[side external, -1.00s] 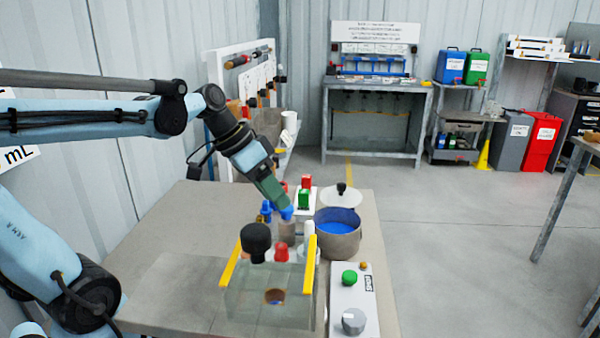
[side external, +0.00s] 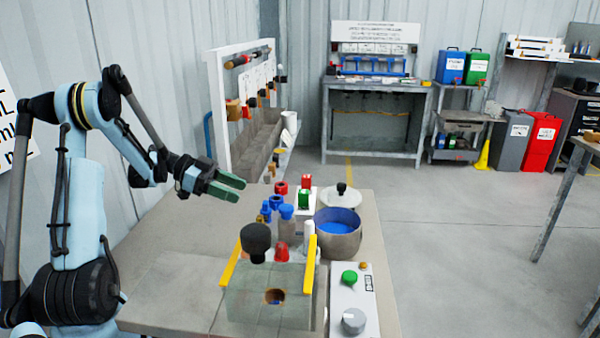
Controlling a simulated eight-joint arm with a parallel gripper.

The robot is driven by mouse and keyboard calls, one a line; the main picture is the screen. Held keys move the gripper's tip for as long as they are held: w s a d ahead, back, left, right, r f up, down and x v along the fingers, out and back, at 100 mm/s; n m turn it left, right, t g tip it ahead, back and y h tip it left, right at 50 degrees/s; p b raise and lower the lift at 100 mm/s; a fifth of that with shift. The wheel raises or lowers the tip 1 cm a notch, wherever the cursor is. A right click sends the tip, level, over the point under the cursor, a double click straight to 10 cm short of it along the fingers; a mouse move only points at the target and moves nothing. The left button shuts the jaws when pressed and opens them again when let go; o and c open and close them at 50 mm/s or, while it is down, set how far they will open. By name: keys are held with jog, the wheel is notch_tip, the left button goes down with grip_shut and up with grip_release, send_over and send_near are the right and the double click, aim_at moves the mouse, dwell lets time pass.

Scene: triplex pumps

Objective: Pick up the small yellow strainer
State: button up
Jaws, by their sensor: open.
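I cannot surely pick out the small yellow strainer. A small yellow-gold piece (side external: 265,211) shows among the blue-capped parts behind the clear box, partly hidden and too small to identify. My gripper (side external: 238,189) has green fingers, spread apart and empty. It is up in the air over the table's far left part, to the left of and above the blue-capped parts, touching nothing.
The clear box (side external: 262,305) has yellow side bars and a black knob. A pot with blue contents (side external: 338,238), a white lid (side external: 340,198) and a control box (side external: 352,305) stand to its right. The table's left side (side external: 160,280) is clear.

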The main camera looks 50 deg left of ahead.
send_near(258, 216)
jog(key=x, duration=0.3)
jog(key=shift+w+d, duration=0.15)
jog(key=shift+w+d+f, duration=0.1)
jog(key=shift+f, duration=0.2)
jog(key=x, duration=0.7)
jog(key=shift+f, duration=0.1)
grip_shut()
jog(key=shift+r, duration=0.2)
